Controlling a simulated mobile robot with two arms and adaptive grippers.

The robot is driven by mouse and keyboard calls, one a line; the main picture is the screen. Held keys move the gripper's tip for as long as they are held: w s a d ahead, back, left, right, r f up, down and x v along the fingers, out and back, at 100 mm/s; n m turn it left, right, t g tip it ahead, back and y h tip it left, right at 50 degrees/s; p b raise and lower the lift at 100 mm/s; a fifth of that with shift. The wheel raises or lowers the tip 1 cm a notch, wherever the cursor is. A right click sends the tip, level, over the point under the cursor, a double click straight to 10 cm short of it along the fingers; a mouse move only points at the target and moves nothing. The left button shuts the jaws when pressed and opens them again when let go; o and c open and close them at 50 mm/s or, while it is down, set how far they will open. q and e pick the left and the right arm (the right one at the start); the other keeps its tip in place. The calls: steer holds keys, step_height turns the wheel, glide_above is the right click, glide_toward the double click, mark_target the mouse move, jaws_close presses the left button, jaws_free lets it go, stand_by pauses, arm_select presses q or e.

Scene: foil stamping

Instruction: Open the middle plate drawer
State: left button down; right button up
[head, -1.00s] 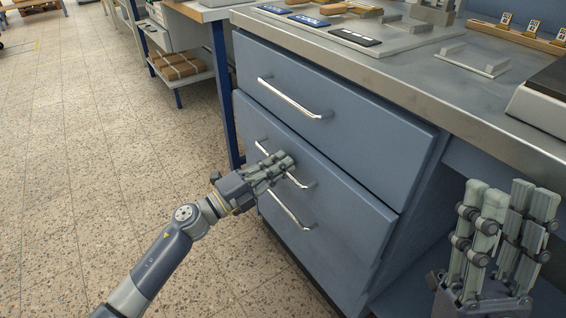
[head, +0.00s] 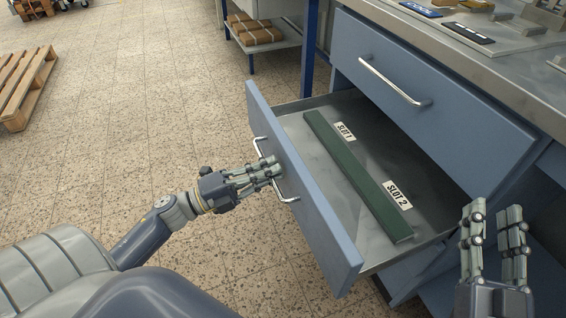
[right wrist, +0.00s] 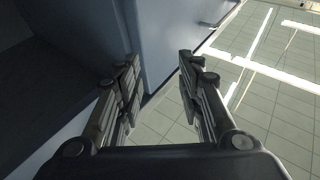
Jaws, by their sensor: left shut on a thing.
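The middle plate drawer (head: 318,212) is blue-grey and stands pulled out from the cabinet in the head view. Inside it lies a long green divider bar (head: 355,172), with labels reading SLOT 1 (head: 345,131) and SLOT 2 (head: 397,194) on the metal floor. My left gripper (head: 272,172) is shut on the drawer's silver handle (head: 289,190), at the outer face of the front panel. My right gripper (head: 494,225) is raised at the lower right, apart from the drawer. In the right wrist view its fingers (right wrist: 158,85) are spread with nothing between them.
The closed top drawer (head: 430,95) with its handle (head: 395,82) is above the open one. The metal worktop (head: 490,58) holds small plates. A wooden pallet (head: 25,85) lies at the far left, and a shelf (head: 265,45) holds brown parcels.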

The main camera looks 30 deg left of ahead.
arm_select(q)
steer(key=shift+s+a, duration=0.25)
steer(key=shift+s, duration=0.1)
arm_select(e)
steer(key=shift+f, duration=0.3)
arm_select(q)
steer(key=c, duration=2)
jaws_free()
steer(key=shift+o, duration=0.2)
steer(key=v, duration=1.2)
steer(key=shift+w, duration=0.1)
